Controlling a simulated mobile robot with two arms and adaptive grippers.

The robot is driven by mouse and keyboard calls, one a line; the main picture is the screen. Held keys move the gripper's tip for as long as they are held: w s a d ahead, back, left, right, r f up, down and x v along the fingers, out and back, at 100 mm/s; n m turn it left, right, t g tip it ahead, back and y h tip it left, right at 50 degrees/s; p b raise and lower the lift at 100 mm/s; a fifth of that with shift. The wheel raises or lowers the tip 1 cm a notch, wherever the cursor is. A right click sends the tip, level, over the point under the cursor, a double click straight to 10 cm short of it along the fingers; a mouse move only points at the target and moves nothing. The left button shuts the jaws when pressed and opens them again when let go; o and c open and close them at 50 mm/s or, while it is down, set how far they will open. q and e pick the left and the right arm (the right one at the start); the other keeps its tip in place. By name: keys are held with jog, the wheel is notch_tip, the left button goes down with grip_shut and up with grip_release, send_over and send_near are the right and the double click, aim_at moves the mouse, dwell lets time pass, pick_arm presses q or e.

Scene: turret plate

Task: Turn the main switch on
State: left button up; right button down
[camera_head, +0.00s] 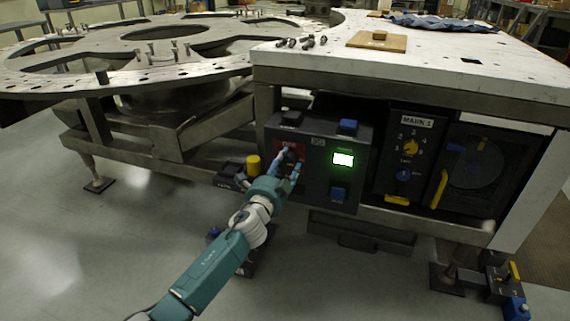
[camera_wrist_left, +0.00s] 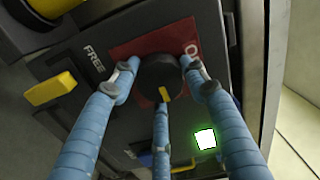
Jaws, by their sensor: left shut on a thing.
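The main switch is a black round knob with a yellow mark (camera_wrist_left: 160,78) on a red plate (camera_wrist_left: 150,42). The plate also shows in the head view (camera_head: 279,147) on the dark control box (camera_head: 320,185) under the table. My left gripper (camera_head: 289,162) reaches the box from the lower left. In the left wrist view its blue fingers (camera_wrist_left: 160,85) are closed around the knob. The yellow mark points down and a little right in that view. The lettering "FREE" (camera_wrist_left: 94,56) is left of the red plate. My right gripper is not seen.
A "MARK 1" panel (camera_head: 409,150) with knobs is further right. A yellow knob (camera_head: 253,164) stands left of my gripper. The white tabletop (camera_head: 440,60) overhangs the box.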

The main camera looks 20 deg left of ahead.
pick_arm(q)
jog(key=shift+d+r, duration=0.2)
jog(key=shift+d, duration=0.15)
jog(key=o, duration=1.1)
jog(key=shift+m, duration=0.3)
jog(key=shift+o, duration=0.3)
jog(key=shift+d, duration=0.1)
jog(key=shift+f, duration=0.15)
jog(key=shift+s+a, duration=0.2)
jog(key=shift+s, duration=0.05)
jog(key=s, duration=1.1)
jog(key=shift+s, duration=0.2)
jog(key=shift+a+f, duration=0.1)
